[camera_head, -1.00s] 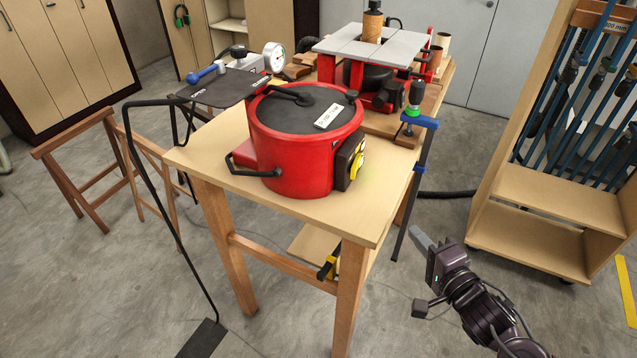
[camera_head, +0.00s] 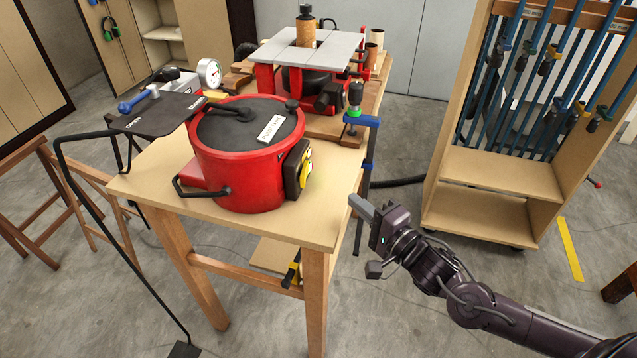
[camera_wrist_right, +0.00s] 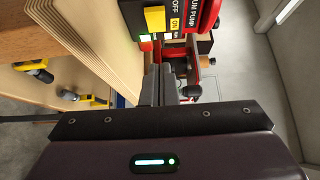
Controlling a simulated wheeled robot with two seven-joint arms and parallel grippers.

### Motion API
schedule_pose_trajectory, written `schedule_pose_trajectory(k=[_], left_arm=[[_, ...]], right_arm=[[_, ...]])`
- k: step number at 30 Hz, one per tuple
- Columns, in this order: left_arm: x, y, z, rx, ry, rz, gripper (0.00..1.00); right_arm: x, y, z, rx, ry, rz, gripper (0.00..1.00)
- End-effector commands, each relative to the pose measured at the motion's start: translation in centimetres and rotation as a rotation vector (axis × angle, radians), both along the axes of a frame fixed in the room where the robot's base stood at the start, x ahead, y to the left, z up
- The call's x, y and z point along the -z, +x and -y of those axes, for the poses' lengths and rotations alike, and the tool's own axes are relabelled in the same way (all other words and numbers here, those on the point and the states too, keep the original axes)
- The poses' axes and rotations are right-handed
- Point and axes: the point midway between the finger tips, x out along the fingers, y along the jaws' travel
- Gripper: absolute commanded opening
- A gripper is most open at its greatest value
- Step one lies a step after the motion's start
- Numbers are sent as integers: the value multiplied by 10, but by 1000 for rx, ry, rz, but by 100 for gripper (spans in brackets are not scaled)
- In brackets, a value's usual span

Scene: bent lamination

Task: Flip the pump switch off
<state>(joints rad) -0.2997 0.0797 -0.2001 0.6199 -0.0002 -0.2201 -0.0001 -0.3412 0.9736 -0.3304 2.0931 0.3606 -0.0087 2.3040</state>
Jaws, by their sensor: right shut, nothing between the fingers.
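The red pump pot (camera_head: 240,165) with a dark lid stands on the wooden table. Its black switch box (camera_head: 293,172) with a yellow front is on the pot's right side. My right gripper (camera_head: 361,207) is shut and empty, off the table's right edge and apart from the switch. Its fingers (camera_wrist_right: 158,86) point toward the panel area in the wrist view. My left gripper is out of view.
The wooden table (camera_head: 320,215) has a bare front right corner between pot and gripper. An upright clamp (camera_head: 361,122) with a blue bar stands at its right edge. A clamp rack (camera_head: 480,200) is at the right. Open floor lies between.

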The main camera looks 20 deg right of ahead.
Motion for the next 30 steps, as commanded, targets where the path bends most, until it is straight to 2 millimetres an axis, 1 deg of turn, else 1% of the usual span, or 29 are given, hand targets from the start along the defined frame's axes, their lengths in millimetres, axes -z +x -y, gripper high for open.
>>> schedule_pose_trajectory(k=[1,14,15,18,21,25,30], left_arm=[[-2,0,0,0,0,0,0],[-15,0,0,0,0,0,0],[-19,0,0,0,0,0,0],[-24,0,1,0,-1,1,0],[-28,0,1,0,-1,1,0],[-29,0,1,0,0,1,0],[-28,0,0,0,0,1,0]], right_arm=[[-2,8,-2,2,1,4,0],[-4,68,-25,0,0,3,0],[-5,71,-31,-2,3,2,0],[-4,76,-45,-2,1,1,0],[-2,80,-54,0,1,0,0],[-1,82,-60,-1,0,-1,0],[0,83,-61,-1,-1,-2,0]])
